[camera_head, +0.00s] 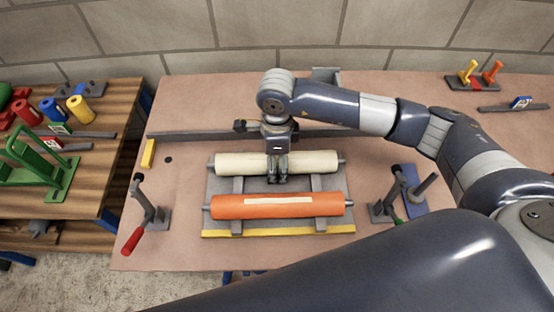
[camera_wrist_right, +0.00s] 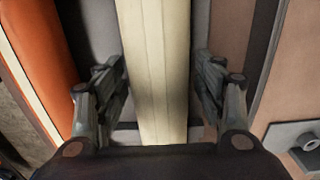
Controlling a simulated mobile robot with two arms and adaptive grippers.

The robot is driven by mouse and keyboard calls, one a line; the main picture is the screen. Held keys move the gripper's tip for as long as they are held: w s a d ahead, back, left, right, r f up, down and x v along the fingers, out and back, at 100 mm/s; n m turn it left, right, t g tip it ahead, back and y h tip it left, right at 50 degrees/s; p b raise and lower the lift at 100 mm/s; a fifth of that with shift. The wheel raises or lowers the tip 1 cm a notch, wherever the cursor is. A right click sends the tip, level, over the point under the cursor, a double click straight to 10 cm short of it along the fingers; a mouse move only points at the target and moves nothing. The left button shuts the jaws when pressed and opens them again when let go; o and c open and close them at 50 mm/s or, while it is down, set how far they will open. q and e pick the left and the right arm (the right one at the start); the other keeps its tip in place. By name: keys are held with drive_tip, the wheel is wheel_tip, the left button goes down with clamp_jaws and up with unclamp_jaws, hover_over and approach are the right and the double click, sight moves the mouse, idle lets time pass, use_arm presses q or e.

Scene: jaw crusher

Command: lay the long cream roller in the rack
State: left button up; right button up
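The long cream roller (camera_head: 312,162) lies crosswise at the back of the grey rack (camera_head: 260,185), with its metal shaft ends showing at both sides. An orange roller (camera_head: 250,206) with a pale stripe lies parallel in front of it. My right gripper (camera_head: 278,176) points down over the middle of the cream roller. In the right wrist view its two fingers (camera_wrist_right: 160,70) stand on either side of the cream roller (camera_wrist_right: 158,100), spread apart with narrow gaps. Whether the roller's shaft ends are seated in the rack cannot be told. My left gripper is not in view.
Toggle clamps stand left (camera_head: 150,210) and right (camera_head: 387,205) of the rack. A long dark bar (camera_head: 190,136) lies behind it. A blue block with a peg (camera_head: 418,196) is at the right. The left wooden table (camera_head: 95,190) holds a green frame (camera_head: 40,168) and coloured cylinders.

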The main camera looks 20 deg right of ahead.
sight(277, 157)
drive_tip(key=shift+s+f, duration=0.1)
drive_tip(key=shift+s, duration=0.05)
wheel_tip(277, 157, up, 12)
drive_tip(key=shift+r, duration=0.1)
idle(0.6)
idle(0.5)
